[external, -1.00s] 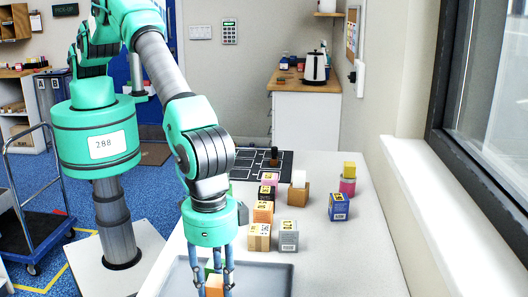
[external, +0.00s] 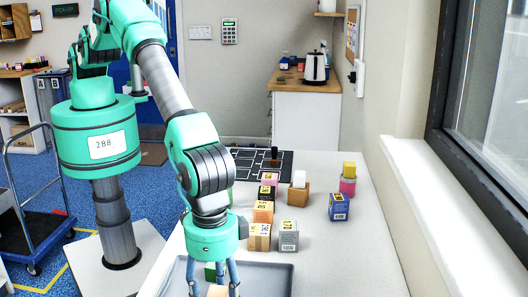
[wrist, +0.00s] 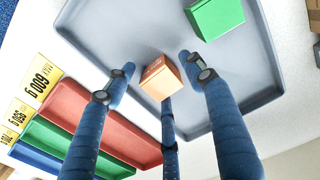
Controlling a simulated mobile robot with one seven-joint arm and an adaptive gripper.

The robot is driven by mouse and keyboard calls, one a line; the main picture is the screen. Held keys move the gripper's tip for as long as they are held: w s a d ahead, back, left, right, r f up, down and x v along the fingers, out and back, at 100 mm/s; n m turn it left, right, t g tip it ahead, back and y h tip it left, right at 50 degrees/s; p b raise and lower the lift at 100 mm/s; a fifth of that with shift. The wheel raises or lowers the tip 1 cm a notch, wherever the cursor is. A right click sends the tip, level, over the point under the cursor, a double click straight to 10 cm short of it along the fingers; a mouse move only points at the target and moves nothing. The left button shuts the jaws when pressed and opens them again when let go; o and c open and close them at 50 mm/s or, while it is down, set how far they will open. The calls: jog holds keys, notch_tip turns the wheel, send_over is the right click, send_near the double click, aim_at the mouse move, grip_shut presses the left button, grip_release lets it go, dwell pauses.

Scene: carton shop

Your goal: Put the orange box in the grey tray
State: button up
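The orange box (wrist: 160,78) is over the floor of the grey tray (wrist: 100,25) in the wrist view, and seems to rest there. Its top also shows at the bottom edge of the external view (external: 217,291). My gripper (wrist: 160,72) has its three fingers spread around the box, with a gap showing beside the left finger; it looks open. In the external view my gripper (external: 215,290) is low over the grey tray (external: 265,279), and its fingertips are cut off by the frame.
A green box (wrist: 215,17) is also in the grey tray. Red (wrist: 85,120), green (wrist: 60,145) and blue (wrist: 35,157) trays with number cards lie beside it. Several boxes stand behind the tray, among them a grey one (external: 288,236) and a blue one (external: 339,207).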

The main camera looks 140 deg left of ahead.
aim_at(216, 292)
jog(key=shift+r, duration=0.15)
notch_tip(216, 292, up, 12)
dwell(0.9)
jog(key=shift+r, duration=0.1)
dwell(0.5)
